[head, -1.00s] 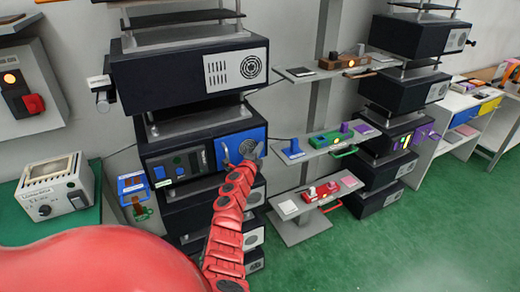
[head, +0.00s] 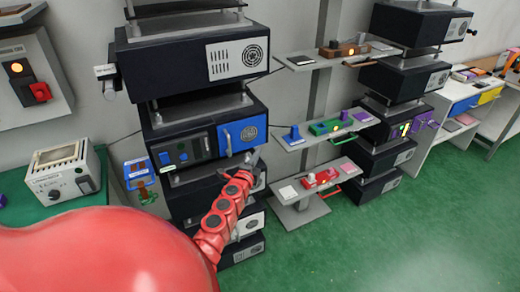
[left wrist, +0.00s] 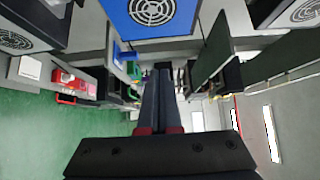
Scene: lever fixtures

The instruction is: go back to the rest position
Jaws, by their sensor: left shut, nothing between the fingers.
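My left gripper (head: 256,158) is at the end of the red arm in the head view, at the lower right edge of the blue panel (head: 232,142) with a handle and round grille. I cannot tell whether it touches the panel. In the left wrist view the two dark fingers (left wrist: 163,72) lie together, shut and empty. The blue panel (left wrist: 150,14) shows above them there, apart from the fingers. My right gripper is not in view.
A tall rack of dark boxes (head: 190,60) stands right in front of my arm. To its right is a stand with shelves (head: 300,60) of small fixtures, then another rack (head: 412,75). A green bench (head: 20,205) is at left. Green floor (head: 420,235) is clear at lower right.

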